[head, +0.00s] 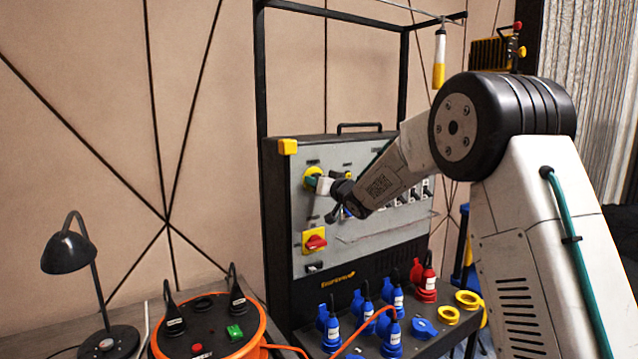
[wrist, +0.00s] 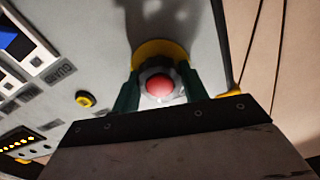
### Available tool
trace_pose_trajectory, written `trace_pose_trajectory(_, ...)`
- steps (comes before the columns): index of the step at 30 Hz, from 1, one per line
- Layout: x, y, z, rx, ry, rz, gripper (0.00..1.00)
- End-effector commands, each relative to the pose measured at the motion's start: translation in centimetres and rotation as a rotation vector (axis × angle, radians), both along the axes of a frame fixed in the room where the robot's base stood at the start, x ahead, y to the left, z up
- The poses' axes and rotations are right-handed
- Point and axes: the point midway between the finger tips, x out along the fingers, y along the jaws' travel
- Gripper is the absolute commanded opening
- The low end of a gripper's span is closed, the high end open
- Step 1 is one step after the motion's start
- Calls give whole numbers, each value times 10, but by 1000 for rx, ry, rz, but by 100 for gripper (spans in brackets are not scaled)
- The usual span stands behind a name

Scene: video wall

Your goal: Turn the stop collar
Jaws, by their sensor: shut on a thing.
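In the head view the yellow plate (head: 308,172) shows at the upper left of the panel, with the collar and button mostly hidden by my gripper (head: 317,182). The two green fingers of my gripper (wrist: 160,88) stand on either side of the collar in the wrist view, shut on it.
The grey panel (head: 350,255) also has a red rotary switch (head: 315,242) on a yellow plate below my gripper. Blue and red plugs (head: 392,335) stand on a shelf in front. An orange cable reel (head: 255,330) and black lamp (head: 70,250) are at the left.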

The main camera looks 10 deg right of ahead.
Motion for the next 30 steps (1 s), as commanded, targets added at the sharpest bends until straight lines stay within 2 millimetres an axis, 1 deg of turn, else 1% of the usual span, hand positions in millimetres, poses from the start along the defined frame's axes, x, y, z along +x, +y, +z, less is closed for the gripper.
trace_pose_trajectory(6,0,0,1,126,40,0,21)
trace_pose_trajectory(12,0,0,1,196,63,0,21)
trace_pose_trajectory(18,0,0,1,225,71,-1,21)
trace_pose_trajectory(29,0,0,1,227,72,-1,21)
trace_pose_trajectory(30,0,0,1,227,72,-1,52)
